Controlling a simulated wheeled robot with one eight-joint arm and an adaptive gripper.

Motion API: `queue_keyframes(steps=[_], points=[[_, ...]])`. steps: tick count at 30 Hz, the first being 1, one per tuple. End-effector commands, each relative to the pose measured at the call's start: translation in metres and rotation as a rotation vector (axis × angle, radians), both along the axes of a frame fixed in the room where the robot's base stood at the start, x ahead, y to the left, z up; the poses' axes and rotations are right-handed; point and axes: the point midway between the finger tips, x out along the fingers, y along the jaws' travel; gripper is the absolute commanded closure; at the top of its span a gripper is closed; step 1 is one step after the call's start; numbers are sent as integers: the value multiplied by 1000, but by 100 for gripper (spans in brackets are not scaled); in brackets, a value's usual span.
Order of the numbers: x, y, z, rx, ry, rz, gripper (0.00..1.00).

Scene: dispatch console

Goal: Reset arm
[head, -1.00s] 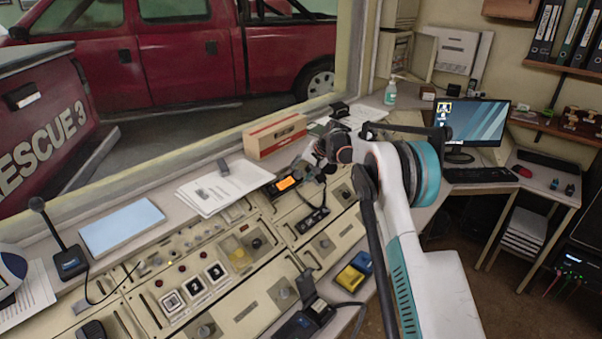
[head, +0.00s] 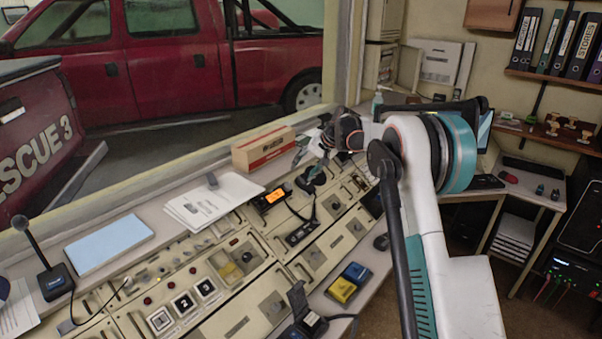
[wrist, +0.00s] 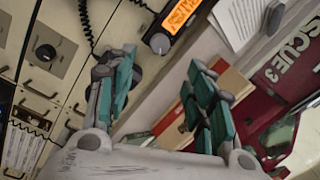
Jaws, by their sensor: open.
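My arm is white with black and teal joints and reaches over the right part of the cream console (head: 235,322) in the head view. My gripper (wrist: 160,85) shows in the wrist view with its two teal and grey fingers spread wide. It is open with nothing between the fingers. In the head view the gripper (head: 312,158) is small, partly hidden by the wrist, and hovers near the radio with the orange display (head: 273,196). That orange display also shows in the wrist view (wrist: 184,14), beyond the fingers.
A cardboard box (head: 263,148) stands on the ledge left of my gripper. A side desk with a monitor, partly behind my arm, is at the right. A red pickup is beyond the window.

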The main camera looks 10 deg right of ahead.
Motion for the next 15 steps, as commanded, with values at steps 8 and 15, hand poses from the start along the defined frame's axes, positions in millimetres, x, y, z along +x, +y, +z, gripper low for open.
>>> queue_keyframes(steps=[8, 15], points=[[-1, -1, 2, 0, 0, 0, 51], [-13, 3, 17, -18, -6, 7, 51]])
